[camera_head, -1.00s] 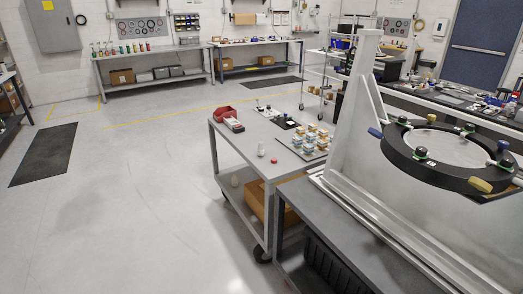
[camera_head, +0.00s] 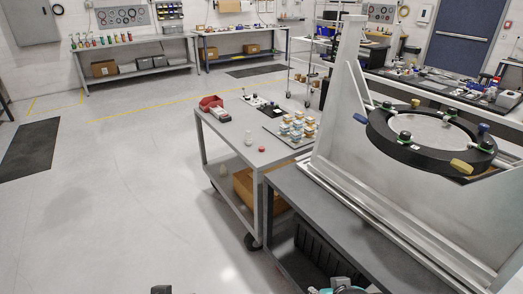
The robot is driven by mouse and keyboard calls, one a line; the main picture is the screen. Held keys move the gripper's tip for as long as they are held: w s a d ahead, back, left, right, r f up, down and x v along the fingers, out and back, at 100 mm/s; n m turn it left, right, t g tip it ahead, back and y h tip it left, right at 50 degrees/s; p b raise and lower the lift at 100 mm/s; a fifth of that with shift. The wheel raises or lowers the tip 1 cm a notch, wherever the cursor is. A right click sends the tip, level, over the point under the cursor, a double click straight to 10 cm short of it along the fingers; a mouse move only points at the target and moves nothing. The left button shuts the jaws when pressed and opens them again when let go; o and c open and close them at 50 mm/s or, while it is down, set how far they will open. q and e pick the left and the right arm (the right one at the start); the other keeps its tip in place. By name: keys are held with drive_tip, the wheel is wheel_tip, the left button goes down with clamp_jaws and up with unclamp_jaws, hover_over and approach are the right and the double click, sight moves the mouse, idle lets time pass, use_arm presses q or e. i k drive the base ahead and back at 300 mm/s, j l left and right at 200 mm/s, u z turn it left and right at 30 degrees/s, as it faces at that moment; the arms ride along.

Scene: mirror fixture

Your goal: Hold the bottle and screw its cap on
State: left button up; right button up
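A small white bottle (camera_head: 248,138) stands upright on the top of the grey cart, near its front left part. A small red cap (camera_head: 262,149) lies on the cart top just to the right of the bottle, apart from it. The bottle's mouth is too small to make out. A dark tip (camera_head: 161,289) at the bottom edge seems to be my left gripper. A dark and teal part (camera_head: 340,286) at the bottom edge seems to be my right gripper. Both are mostly cut off, well below the cart top and apart from bottle and cap. Their fingers cannot be made out.
The cart (camera_head: 222,137) also carries a red bin (camera_head: 211,102) and a tray of small blocks (camera_head: 298,128). A cardboard box (camera_head: 245,188) is on its lower shelf. A grey bench (camera_head: 310,200) with a tall fixture and black ring (camera_head: 378,132) stands close right.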

sight(248, 136)
drive_tip(key=i+j+z, duration=0.1)
drive_tip(key=i+j, duration=0.25)
drive_tip(key=i, duration=0.3)
drive_tip(key=i+j+z, duration=0.1)
drive_tip(key=i+j, duration=0.3)
drive_tip(key=i, duration=0.3)
drive_tip(key=i+j+z, duration=0.1)
drive_tip(key=i+j, duration=0.35)
drive_tip(key=i, duration=0.15)
drive_tip(key=i+j+z, duration=0.1)
drive_tip(key=i+j, duration=0.4)
drive_tip(key=i, duration=0.15)
